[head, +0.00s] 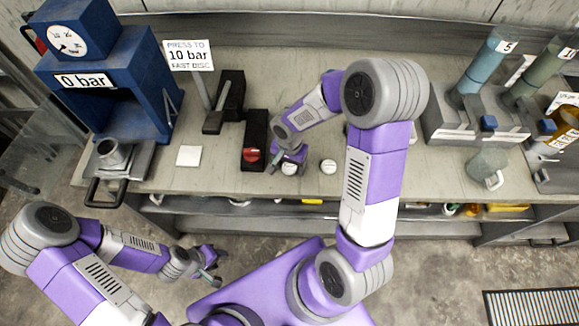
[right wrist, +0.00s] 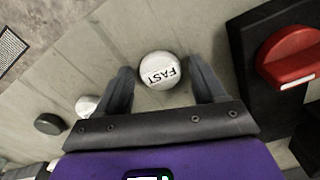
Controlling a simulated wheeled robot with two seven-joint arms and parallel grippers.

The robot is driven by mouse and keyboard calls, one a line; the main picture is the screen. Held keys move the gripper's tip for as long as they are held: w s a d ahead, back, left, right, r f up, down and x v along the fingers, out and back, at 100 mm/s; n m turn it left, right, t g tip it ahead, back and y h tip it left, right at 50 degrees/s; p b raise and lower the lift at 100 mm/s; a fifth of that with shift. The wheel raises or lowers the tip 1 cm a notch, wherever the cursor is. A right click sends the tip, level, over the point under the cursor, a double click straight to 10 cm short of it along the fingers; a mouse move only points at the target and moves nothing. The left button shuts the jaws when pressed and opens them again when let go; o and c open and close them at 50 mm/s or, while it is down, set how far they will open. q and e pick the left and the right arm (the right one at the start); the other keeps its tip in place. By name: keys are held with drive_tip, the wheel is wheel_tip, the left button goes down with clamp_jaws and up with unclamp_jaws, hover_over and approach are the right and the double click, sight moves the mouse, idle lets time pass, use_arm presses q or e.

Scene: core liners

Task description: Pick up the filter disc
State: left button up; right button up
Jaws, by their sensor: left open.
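A white round disc marked FAST (right wrist: 158,72) lies on the bench in the right wrist view, between the two fingers of my right gripper (right wrist: 160,84). The fingers stand apart, with gaps on both sides of the disc. In the head view my right gripper (head: 281,168) is low over this disc (head: 289,169), partly covering it. A second white disc (head: 328,166) lies to its right and also shows in the right wrist view (right wrist: 87,105); its label is not readable. My left gripper (head: 213,271) is open and empty, in front of the bench.
A dark box with a red knob (head: 251,153) stands just left of my right gripper. A dark round disc (right wrist: 48,123) lies beyond the second white disc. A white square (head: 189,156), a blue press (head: 115,85) and a sign (head: 190,55) are further left. A grey rack (head: 460,127) stands right.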

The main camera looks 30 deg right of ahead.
drive_tip(key=c, duration=0.9)
